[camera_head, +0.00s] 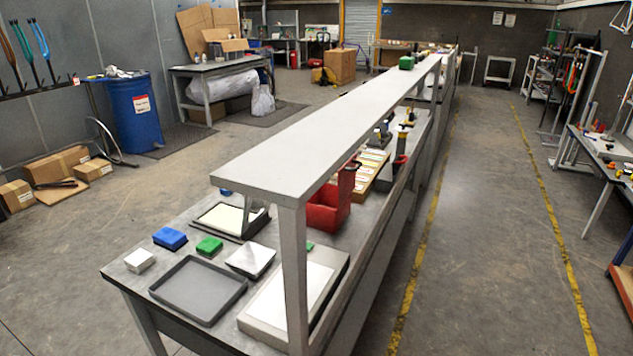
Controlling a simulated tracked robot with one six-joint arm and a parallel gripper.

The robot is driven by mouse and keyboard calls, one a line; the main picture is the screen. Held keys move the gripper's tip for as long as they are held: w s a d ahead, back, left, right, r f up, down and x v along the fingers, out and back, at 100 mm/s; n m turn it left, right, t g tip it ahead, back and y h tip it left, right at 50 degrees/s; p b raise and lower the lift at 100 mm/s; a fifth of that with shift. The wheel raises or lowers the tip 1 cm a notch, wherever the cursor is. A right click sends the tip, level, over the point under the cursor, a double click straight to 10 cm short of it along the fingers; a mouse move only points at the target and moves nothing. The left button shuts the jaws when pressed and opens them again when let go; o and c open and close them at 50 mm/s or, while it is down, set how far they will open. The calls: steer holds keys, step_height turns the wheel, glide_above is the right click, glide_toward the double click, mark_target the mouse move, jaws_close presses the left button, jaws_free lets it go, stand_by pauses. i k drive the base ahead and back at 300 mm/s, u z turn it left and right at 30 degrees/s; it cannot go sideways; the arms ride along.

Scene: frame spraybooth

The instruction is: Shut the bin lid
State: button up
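A red bin (322,218) stands on the long grey workbench, partly under the raised shelf. A red panel (346,185), which looks like its lid, stands up at the bin's right rear side, so the bin appears open. The shelf's front edge hides part of the bin's top, and I cannot see what is inside. My gripper and arm are not in view.
The raised shelf (330,130) runs along the bench, with a post (293,270) at the near end. A grey tray (198,290), a blue block (170,238), a green block (209,245) and a white block (140,260) lie nearby. The right aisle floor (480,230) is clear.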

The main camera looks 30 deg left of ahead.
mark_target(346, 175)
steer(key=u, duration=1.05)
steer(key=k, duration=1.35)
steer(key=z, duration=0.45)
steer(key=i, duration=1.75)
steer(key=u, duration=0.3)
